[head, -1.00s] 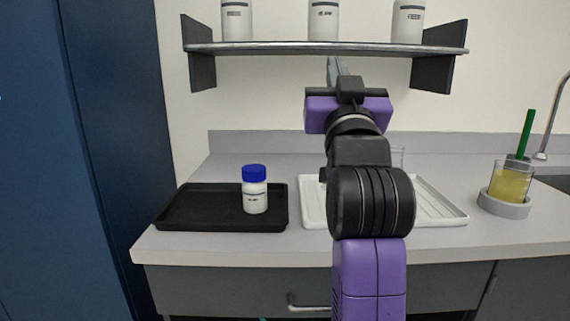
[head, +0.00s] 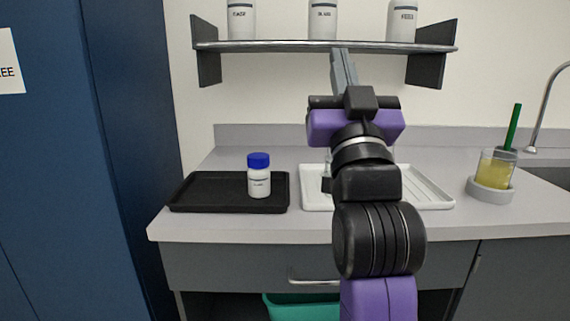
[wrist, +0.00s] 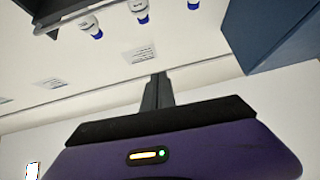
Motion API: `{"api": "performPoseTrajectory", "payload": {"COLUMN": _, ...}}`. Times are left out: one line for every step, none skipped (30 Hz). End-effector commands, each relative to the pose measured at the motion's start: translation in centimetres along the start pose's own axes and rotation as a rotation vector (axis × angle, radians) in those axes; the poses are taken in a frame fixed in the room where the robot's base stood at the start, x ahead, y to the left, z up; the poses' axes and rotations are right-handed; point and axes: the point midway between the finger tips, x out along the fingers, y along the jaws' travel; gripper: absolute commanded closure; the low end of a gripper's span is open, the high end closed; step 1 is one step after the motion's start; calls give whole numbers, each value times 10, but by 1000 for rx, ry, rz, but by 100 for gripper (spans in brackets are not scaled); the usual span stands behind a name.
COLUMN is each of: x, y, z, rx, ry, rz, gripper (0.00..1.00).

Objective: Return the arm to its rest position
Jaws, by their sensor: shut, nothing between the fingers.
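My arm stands in the middle of the head view, in front of the counter. My gripper (head: 341,62) points up and away, with its tips overlapping the shelf's front edge in the picture. Its grey fingers lie together with nothing between them. In the wrist view my gripper (wrist: 158,82) shows as two narrow fingers side by side, pointing at bare wall. The wrist view looks upside down, with the shelf bottles at its top.
A black tray (head: 215,192) with a blue-capped white bottle (head: 259,180) sits left on the counter. A white tray (head: 432,196) is partly behind my arm. A beaker of yellow liquid (head: 493,172) stands right. The shelf (head: 270,45) holds white bottles. A teal bin (head: 300,306) sits below.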

Motion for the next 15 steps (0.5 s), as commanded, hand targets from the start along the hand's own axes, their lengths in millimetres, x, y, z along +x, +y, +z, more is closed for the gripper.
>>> {"api": "performPoseTrajectory", "payload": {"x": -10, "y": 0, "z": 7, "rx": -4, "ry": -2, "rz": -7, "gripper": 100}}
{"api": "performPoseTrajectory", "payload": {"x": -15, "y": 0, "z": 10, "rx": -6, "ry": -2, "rz": -11, "gripper": 100}}
{"api": "performPoseTrajectory", "payload": {"x": -22, "y": 0, "z": 14, "rx": -8, "ry": -1, "rz": -16, "gripper": 100}}
{"api": "performPoseTrajectory", "payload": {"x": -28, "y": 0, "z": 18, "rx": -9, "ry": -2, "rz": -20, "gripper": 100}}
{"api": "performPoseTrajectory", "payload": {"x": -34, "y": 0, "z": 22, "rx": -11, "ry": -4, "rz": -25, "gripper": 100}}
{"api": "performPoseTrajectory", "payload": {"x": -44, "y": 0, "z": 28, "rx": -13, "ry": -6, "rz": -31, "gripper": 100}}
{"api": "performPoseTrajectory", "payload": {"x": -51, "y": 0, "z": 33, "rx": -15, "ry": -9, "rz": -36, "gripper": 100}}
{"api": "performPoseTrajectory", "payload": {"x": -60, "y": 1, "z": 38, "rx": -18, "ry": -12, "rz": -40, "gripper": 100}}
{"api": "performPoseTrajectory", "payload": {"x": -72, "y": 3, "z": 46, "rx": -23, "ry": -20, "rz": -47, "gripper": 100}}
{"api": "performPoseTrajectory", "payload": {"x": -83, "y": 4, "z": 53, "rx": -26, "ry": -26, "rz": -53, "gripper": 100}}
{"api": "performPoseTrajectory", "payload": {"x": -95, "y": 5, "z": 59, "rx": -28, "ry": -34, "rz": -59, "gripper": 100}}
{"api": "performPoseTrajectory", "payload": {"x": -111, "y": 6, "z": 68, "rx": -31, "ry": -45, "rz": -67, "gripper": 100}}
{"api": "performPoseTrajectory", "payload": {"x": -123, "y": 8, "z": 74, "rx": -33, "ry": -54, "rz": -73, "gripper": 100}}
{"api": "performPoseTrajectory", "payload": {"x": -135, "y": 10, "z": 80, "rx": -36, "ry": -62, "rz": -78, "gripper": 100}}
{"api": "performPoseTrajectory", "payload": {"x": -150, "y": 12, "z": 88, "rx": -39, "ry": -76, "rz": -84, "gripper": 100}}
